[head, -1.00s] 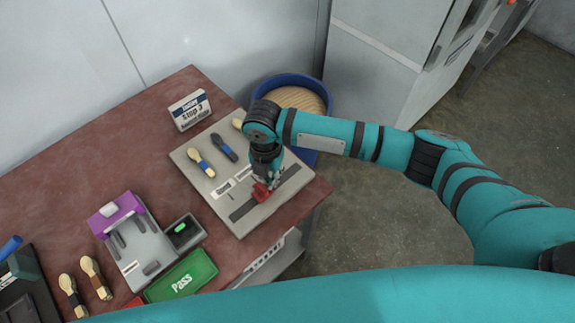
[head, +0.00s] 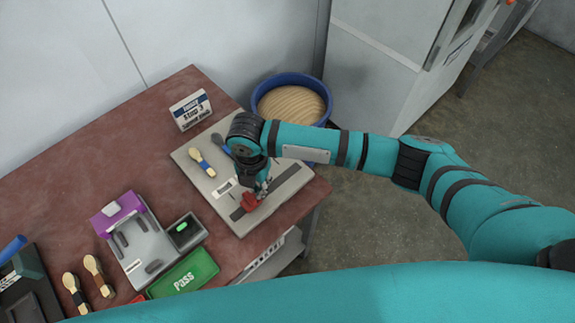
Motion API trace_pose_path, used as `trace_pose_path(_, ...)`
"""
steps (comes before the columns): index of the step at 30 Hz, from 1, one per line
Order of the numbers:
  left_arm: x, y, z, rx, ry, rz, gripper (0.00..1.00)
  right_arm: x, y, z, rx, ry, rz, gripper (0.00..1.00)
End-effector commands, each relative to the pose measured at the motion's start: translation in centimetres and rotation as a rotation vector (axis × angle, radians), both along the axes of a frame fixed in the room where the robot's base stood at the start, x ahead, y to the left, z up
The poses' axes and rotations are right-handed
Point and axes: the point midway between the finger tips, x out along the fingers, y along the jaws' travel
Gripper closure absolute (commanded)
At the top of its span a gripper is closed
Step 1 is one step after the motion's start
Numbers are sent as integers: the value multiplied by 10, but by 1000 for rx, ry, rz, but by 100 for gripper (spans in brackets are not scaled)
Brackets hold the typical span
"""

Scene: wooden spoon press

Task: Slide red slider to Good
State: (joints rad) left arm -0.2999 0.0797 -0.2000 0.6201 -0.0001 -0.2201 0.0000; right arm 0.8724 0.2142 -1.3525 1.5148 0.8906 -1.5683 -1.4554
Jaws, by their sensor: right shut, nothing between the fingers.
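The red slider (head: 250,202) sits on a dark track (head: 288,176) that runs across the grey board (head: 218,209) near the table's right end. It is in the left part of the track. My right gripper (head: 258,191) is shut with nothing between its fingers, pointing down right at the slider, on its right side. It appears to touch the slider, though the contact is partly hidden. A white label (head: 223,188) lies above the track's left end; its text is too small to read. Another label is hidden by my arm. My left gripper is out of view.
Spoons (head: 202,162) lie on the board's far part. A Step 3 sign (head: 190,109) stands behind it. Left are a grey-purple press (head: 140,245), a green Pass tray (head: 184,274) and more spoons (head: 98,275). A blue bin (head: 290,100) stands beyond the table.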

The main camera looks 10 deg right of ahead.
Motion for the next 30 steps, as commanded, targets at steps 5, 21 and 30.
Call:
trace_pose_path(5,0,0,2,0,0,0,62,-5,7,0,0,1,1,100)
trace_pose_path(21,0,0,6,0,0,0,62,-12,19,0,0,0,0,100)
trace_pose_path(30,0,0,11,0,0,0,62,-6,9,1,-1,0,-2,100)
